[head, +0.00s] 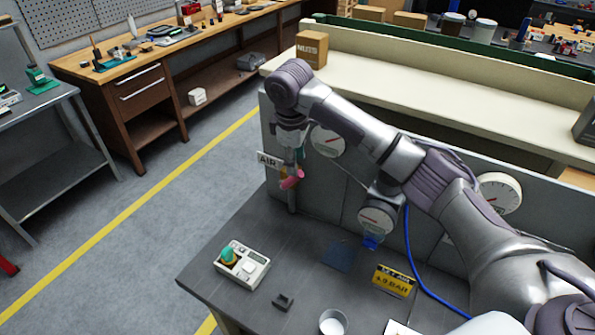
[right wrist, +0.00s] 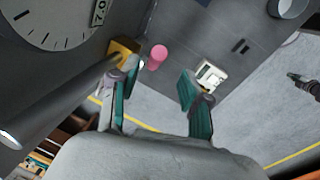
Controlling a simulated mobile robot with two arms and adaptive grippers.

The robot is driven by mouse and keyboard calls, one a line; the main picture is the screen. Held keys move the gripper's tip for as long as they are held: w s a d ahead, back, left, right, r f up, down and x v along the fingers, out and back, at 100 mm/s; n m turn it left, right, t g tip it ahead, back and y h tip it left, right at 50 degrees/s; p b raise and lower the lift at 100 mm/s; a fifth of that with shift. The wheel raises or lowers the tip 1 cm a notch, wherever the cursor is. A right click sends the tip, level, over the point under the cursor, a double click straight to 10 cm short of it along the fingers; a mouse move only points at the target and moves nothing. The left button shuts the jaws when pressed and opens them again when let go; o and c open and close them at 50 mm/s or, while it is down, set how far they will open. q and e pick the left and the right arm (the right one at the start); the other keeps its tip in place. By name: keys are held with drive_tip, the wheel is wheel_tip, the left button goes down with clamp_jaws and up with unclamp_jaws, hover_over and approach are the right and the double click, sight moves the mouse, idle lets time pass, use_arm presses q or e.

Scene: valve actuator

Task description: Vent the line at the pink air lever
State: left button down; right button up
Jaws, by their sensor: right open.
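The pink air lever (head: 292,179) sticks out below the AIR sign (head: 268,160) at the left end of the panel. In the right wrist view the pink lever (right wrist: 158,56) lies just beyond the fingertips, between their lines, beside a yellow fitting (right wrist: 122,50). My right gripper (head: 296,158) points down just above the lever, partly hidden by its own wrist. Its two teal-padded fingers (right wrist: 153,88) are spread with nothing between them. I cannot see any contact with the lever. My left gripper is not in the head view.
Gauges (head: 327,140) line the panel close to my right arm. A device with a green knob (head: 242,265), a dark block (head: 283,301), a white cup (head: 333,322) and a yellow "SET AIR" sign (head: 394,281) are on the grey bench. Floor left of the bench is clear.

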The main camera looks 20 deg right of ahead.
sight(289, 181)
drive_tip(key=f, duration=0.2)
drive_tip(key=f+p, duration=0.1)
drive_tip(key=w+d+f, duration=0.1)
drive_tip(key=f, duration=0.1)
drive_tip(key=shift+f+p, duration=0.3)
drive_tip(key=shift+f, duration=0.45)
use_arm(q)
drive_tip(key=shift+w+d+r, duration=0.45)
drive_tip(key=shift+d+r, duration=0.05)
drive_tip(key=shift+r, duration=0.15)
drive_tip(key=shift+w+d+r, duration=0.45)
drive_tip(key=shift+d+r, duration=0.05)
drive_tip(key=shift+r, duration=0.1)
use_arm(e)
drive_tip(key=shift+f, duration=0.1)
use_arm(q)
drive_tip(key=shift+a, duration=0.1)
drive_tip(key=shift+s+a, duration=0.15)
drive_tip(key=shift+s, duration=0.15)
use_arm(e)
clamp_jaws()
